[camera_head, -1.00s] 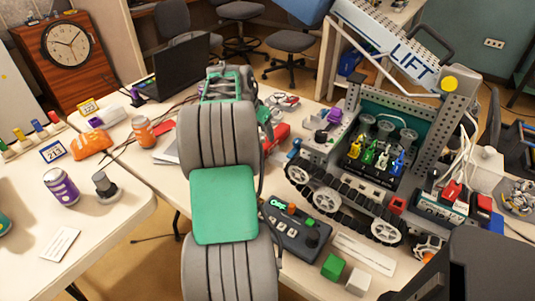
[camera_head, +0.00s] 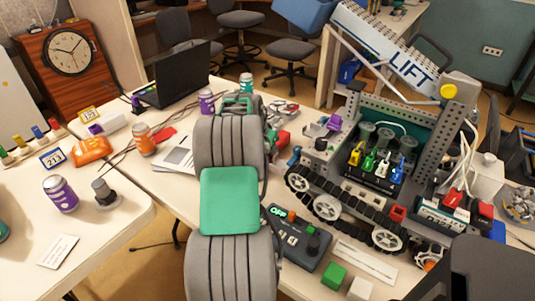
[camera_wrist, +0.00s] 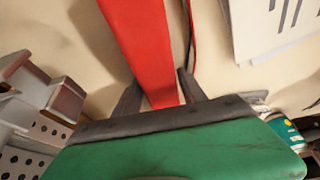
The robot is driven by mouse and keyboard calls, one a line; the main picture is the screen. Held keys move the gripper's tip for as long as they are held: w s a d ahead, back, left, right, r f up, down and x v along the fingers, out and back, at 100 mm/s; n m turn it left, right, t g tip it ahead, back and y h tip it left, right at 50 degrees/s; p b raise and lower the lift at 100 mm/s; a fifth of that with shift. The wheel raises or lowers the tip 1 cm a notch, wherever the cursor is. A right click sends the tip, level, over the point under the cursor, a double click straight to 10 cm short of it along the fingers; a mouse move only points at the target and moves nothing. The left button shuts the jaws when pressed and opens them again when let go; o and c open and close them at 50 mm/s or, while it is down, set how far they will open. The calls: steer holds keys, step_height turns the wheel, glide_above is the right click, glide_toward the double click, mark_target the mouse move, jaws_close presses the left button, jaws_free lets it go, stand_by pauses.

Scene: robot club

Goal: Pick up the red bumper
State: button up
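The red bumper is a long, flat red bar in the wrist view (camera_wrist: 140,35). It runs from the top edge down between the fingers of my gripper (camera_wrist: 157,90), and its near end is hidden behind the gripper body. The fingers stand apart on either side of the bar, with a visible gap on the left; my gripper looks open. My arm hides most of the gripper there.
A tracked robot with a LIFT ramp (camera_head: 385,50) stands close on the right. A controller (camera_head: 297,238) and green block (camera_head: 334,275) lie in front. A purple can (camera_head: 207,101), teal-and-white bottle (camera_head: 246,84), orange can (camera_head: 145,140) and laptop (camera_head: 172,75) are left and behind.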

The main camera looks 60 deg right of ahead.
jaws_close()
stand_by(0.3)
steer(key=shift+r, duration=0.15)
step_height(320, 180, up, 10)
steer(key=shift+f+p, duration=0.1)
steer(key=shift+p, duration=0.35)
steer(key=shift+c, duration=1)
jaws_free()
jaws_close()
